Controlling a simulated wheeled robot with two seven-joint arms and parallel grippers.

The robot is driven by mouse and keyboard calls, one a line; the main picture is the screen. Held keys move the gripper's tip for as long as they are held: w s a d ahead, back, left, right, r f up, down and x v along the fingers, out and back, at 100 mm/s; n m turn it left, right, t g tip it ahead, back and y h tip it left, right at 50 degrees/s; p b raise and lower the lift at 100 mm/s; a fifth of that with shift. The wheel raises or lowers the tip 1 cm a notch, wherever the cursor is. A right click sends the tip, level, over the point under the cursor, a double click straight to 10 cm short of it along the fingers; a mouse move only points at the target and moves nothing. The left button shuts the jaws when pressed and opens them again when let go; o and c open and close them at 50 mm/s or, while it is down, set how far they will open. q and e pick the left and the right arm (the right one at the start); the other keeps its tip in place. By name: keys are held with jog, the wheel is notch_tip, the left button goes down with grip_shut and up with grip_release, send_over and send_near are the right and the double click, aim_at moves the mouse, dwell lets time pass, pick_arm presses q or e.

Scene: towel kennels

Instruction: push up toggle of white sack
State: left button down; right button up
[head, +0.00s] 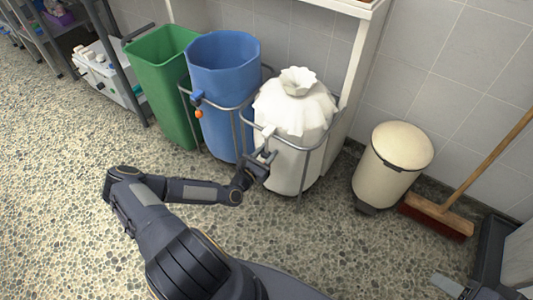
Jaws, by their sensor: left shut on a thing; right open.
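The white sack (296,115) hangs in a grey wire frame, its top gathered into a ruffled neck. A small white fitting (268,131) sits at the front left of its rim. My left gripper (267,154) is at the sack's front left, just below this fitting, and is shut on the toggle, which is mostly hidden by the fingers. My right gripper (449,285) is low at the bottom right, far from the sack, open and partly cut off by the picture's edge.
A blue bin (222,75) with an orange toggle (198,114) stands left of the sack, then a green bin (163,80). A cream pedal bin (392,165) and a broom (437,215) stand right. The pebbled floor at left is clear.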

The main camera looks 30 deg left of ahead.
aim_at(266, 153)
pick_arm(q)
notch_tip(266, 153, up, 8)
jog(key=shift+r+p, duration=0.15)
jog(key=shift+p, duration=0.85)
jog(key=c, duration=0.9)
grip_release()
jog(key=shift+s+a, duration=0.15)
jog(key=shift+s, duration=1.85)
jog(key=shift+s+a, duration=0.15)
jog(key=shift+s, duration=1.8)
